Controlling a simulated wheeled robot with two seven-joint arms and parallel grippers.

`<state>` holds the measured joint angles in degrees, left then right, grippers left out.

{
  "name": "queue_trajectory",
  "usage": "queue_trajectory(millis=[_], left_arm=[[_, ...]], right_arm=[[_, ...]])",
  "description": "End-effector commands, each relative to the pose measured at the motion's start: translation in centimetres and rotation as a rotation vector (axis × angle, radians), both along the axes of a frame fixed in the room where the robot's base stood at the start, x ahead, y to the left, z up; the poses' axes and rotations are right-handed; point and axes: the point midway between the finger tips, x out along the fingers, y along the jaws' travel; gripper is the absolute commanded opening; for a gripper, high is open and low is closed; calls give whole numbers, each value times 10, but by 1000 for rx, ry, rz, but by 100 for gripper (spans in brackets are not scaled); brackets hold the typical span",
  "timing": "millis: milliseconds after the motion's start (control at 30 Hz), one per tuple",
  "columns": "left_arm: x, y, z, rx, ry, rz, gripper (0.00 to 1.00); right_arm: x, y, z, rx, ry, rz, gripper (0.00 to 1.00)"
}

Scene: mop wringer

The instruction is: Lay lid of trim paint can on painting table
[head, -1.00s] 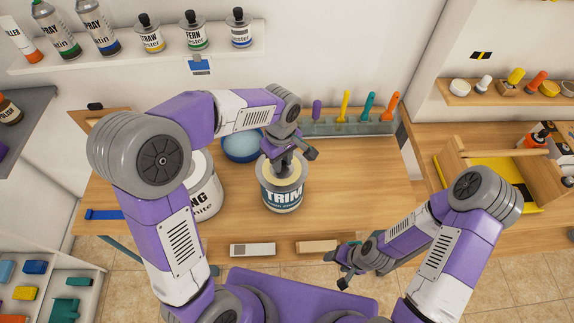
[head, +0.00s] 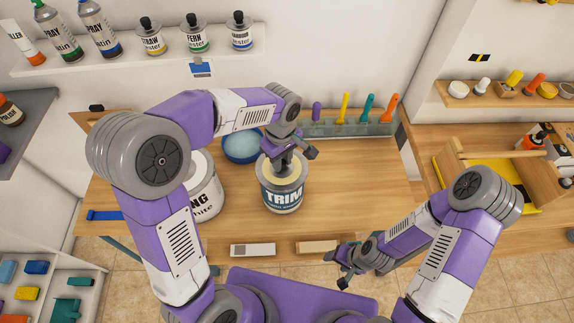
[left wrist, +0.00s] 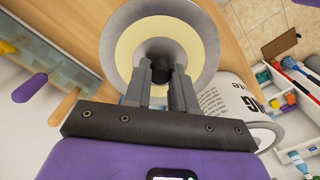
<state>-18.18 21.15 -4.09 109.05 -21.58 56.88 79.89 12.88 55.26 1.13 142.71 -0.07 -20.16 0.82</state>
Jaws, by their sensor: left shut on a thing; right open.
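The trim paint can (head: 283,195) stands upright on the wooden painting table (head: 350,190), its label facing me. Its lid (head: 268,171) is a pale yellow disc with a grey rim; in the left wrist view the lid (left wrist: 133,45) shows a dark knob (left wrist: 160,70) at its centre. My left gripper (head: 283,165) is over the can, shut on the lid's knob; in the left wrist view its fingers (left wrist: 162,80) are on either side of the knob. Whether the lid still touches the can is hard to tell. My right gripper (head: 346,262) is open and empty near the table's front edge.
A larger white can (head: 203,190) stands left of the trim can, with a blue round container (head: 240,147) behind. A clear rack (head: 350,128) with coloured handles lines the back. A white-labelled block (head: 252,250) and a wooden block (head: 316,246) are at the front. Table right of the can is clear.

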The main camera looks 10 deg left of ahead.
Motion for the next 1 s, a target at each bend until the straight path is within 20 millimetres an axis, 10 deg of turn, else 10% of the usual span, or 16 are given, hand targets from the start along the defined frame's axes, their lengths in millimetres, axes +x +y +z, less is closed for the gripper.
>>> queue_trajectory(millis=[967, 1000], left_arm=[[0, 0, 38, 0, 0, 0, 1], [0, 0, 38, 0, 0, 0, 22]], right_arm=[[0, 0, 30, 0, 0, 0, 60], [0, 0, 30, 0, 0, 0, 60]])
